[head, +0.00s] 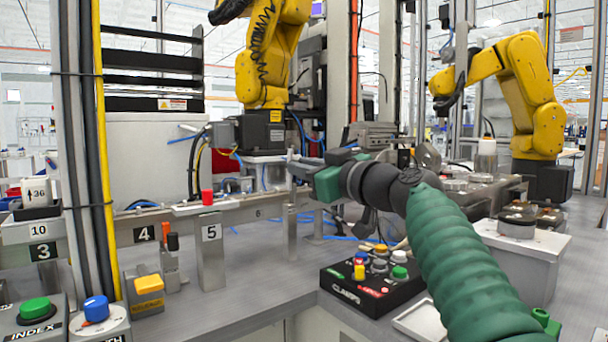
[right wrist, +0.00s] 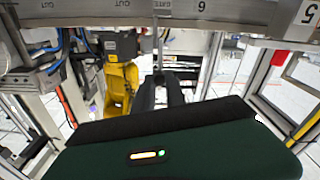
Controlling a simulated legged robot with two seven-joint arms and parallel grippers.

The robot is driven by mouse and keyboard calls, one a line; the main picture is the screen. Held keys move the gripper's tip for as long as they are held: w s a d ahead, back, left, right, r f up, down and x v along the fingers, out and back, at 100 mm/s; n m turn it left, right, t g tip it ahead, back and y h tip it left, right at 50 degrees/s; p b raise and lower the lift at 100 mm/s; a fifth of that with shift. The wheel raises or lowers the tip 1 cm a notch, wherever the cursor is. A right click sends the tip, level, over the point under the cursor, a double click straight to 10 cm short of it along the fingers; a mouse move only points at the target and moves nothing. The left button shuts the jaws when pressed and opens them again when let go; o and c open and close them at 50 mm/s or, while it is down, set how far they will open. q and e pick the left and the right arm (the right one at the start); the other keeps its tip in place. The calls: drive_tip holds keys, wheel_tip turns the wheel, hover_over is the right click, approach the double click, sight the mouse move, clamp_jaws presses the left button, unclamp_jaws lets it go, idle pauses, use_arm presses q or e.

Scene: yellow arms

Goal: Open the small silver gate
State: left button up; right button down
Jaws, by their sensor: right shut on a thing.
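My right arm, green and black, reaches in from the lower right in the head view. Its gripper (head: 300,168) is at the silver rail near the label 6, and the fingertips are small and partly hidden there. In the right wrist view the two dark fingers of my right gripper (right wrist: 160,80) are close together, shut on a thin metal part of the small silver gate (right wrist: 159,52), below the label strip. How far the gate stands open cannot be told. My left gripper is not in view.
A red piece (head: 207,197) stands on the rail above label 5. Yellow robot arms (head: 524,85) stand behind. The grey table (head: 255,285) is clear at front centre.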

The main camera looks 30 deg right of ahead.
drive_tip(key=shift+f, duration=0.1)
drive_tip(key=c, duration=1.7)
unclamp_jaws()
drive_tip(key=shift+w, duration=0.1)
drive_tip(key=shift+c, duration=0.2)
drive_tip(key=o, duration=0.4)
drive_tip(key=shift+w+f, duration=0.1)
drive_tip(key=shift+w, duration=0.05)
drive_tip(key=s+b, duration=0.2)
drive_tip(key=s, duration=0.3)
drive_tip(key=s+d+b, duration=0.1)
drive_tip(key=s+b, duration=0.2)
drive_tip(key=s, duration=0.3)
drive_tip(key=s+b, duration=0.3)
drive_tip(key=s, duration=0.3)
drive_tip(key=shift+d+f, duration=0.2)
drive_tip(key=shift+f, duration=0.2)
